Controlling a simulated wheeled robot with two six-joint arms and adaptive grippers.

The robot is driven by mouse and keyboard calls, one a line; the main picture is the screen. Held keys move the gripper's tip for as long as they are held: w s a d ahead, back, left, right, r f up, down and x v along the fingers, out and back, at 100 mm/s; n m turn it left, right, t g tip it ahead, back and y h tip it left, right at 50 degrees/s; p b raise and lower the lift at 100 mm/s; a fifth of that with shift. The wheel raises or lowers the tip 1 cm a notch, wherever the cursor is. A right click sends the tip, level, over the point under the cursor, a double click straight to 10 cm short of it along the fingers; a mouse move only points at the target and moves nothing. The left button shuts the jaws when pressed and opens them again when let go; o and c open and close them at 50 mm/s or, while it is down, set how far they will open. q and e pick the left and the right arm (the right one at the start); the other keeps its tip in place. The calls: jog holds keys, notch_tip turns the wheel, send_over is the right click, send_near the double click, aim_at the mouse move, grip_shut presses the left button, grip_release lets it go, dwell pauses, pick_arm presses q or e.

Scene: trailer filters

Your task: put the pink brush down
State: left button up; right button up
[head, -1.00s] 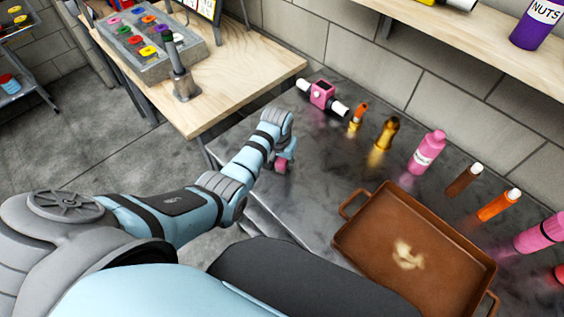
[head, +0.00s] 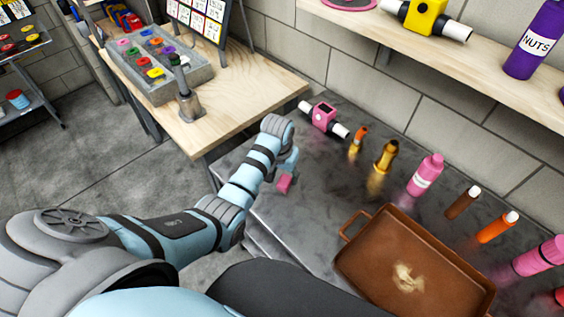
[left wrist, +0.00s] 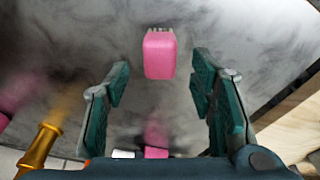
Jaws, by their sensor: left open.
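The pink brush (head: 284,183) is on the grey counter, near its left edge. In the left wrist view the brush (left wrist: 160,53) shows a pink block body with pale bristles at its far end. My left gripper (head: 289,164) is just above the brush in the head view. In the left wrist view my left gripper (left wrist: 160,84) is open, its two teal-padded fingers spread wide to either side, with clear gaps between them and the brush. My right gripper is not in view.
A brown tray (head: 350,262) lies on the grey counter (head: 310,215). A pink housing with white ends (head: 323,117), a gold bottle (head: 386,156) and several other bottles line the wall. A wooden table (head: 225,115) stands at the left. Counter around the brush is clear.

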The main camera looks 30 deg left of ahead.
aim_at(281, 186)
pick_arm(q)
jog(key=r, duration=0.4)
jog(key=s+r, duration=0.1)
jog(key=r, duration=0.1)
jog(key=shift+p, duration=0.4)
jog(key=shift+f, duration=0.1)
